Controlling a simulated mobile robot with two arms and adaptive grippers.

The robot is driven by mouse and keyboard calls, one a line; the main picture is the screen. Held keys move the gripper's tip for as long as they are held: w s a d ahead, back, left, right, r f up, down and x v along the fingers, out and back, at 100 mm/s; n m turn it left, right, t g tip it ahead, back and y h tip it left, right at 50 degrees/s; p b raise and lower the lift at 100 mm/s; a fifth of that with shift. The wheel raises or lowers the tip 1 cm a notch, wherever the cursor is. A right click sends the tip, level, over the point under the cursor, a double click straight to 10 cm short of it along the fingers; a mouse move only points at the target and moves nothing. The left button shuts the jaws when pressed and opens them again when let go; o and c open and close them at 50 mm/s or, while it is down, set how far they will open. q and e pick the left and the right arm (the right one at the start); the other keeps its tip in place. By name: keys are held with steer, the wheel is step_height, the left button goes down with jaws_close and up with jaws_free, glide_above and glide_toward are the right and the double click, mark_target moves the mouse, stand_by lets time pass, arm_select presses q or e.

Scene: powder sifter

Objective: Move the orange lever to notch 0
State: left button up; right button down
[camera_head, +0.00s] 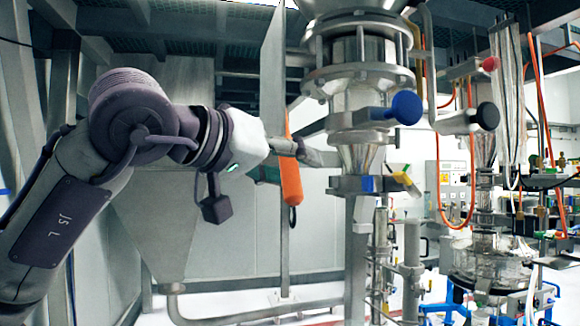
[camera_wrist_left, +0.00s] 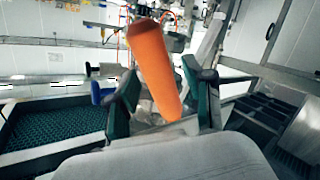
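The orange lever (camera_head: 291,172) hangs nearly upright beside the tall steel column in the head view. In the left wrist view the orange lever (camera_wrist_left: 153,70) stands tilted between the fingers. My left gripper (camera_head: 292,147) reaches the lever's upper part from the left; its fingers are partly hidden there. In the wrist view my left gripper (camera_wrist_left: 162,85) has its two dark green fingers apart, one on each side of the lever, with a gap visible on the right side. Whether either finger touches it I cannot tell. The notches cannot be made out. My right gripper is not in view.
A steel sifter column (camera_head: 360,95) with a blue knob (camera_head: 406,107) stands just right of the lever. A black knob (camera_head: 487,116) and a red knob (camera_head: 490,63) are further right. A vertical steel plate (camera_head: 273,75) rises behind my left gripper.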

arm_select(q)
steer(key=v, duration=1.2)
steer(key=shift+f, duration=0.1)
steer(key=shift+c, duration=0.2)
steer(key=shift+w+f, duration=0.1)
steer(key=shift+f, duration=0.05)
steer(key=shift+c, duration=1.2)
steer(key=w+f+n+g+h+b, duration=0.1)
steer(key=n, duration=0.1)
steer(key=w+a+f+n+g+h+b, duration=0.1)
steer(key=w+f+n+g, duration=0.1)
steer(key=w+a+f+n+g+h+b, duration=0.1)
steer(key=w+n, duration=0.1)
steer(key=shift+w+a+f+g+h, duration=0.2)
steer(key=shift+f+g+h, duration=0.1)
steer(key=shift+h, duration=0.1)
jaws_close()
steer(key=w+a+f+n+g+h+b, duration=0.2)
steer(key=w+a+n+h, duration=0.2)
steer(key=w+a+n, duration=0.15)
steer(key=d+r+p, duration=0.2)
steer(key=d+p, duration=0.4)
steer(key=d, duration=0.6)
steer(key=shift+s, duration=0.35)
